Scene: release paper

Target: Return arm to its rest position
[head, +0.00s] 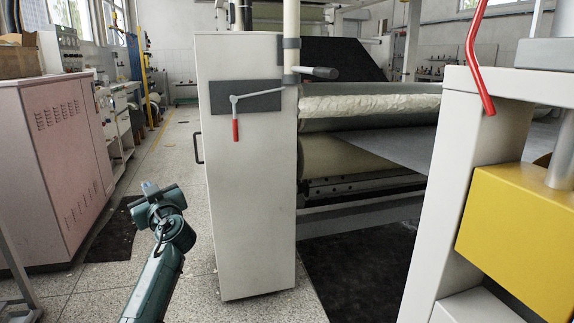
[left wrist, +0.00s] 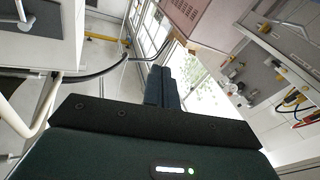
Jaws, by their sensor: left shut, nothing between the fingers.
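My left gripper (head: 150,188) is in the lower left of the head view, at the end of my dark teal arm. It is raised over the floor, to the left of the white machine cabinet (head: 245,190) and apart from it. In the left wrist view its two dark fingers (left wrist: 163,88) lie together, shut and empty. My right gripper does not show in either view.
A lever with a red grip (head: 236,130) sits on the cabinet's front. A roller (head: 365,105) with pale wrapping is to its right. A pinkish cabinet (head: 65,165) stands at the left. A yellow block (head: 520,235) is at the right. The aisle floor (head: 165,160) is clear.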

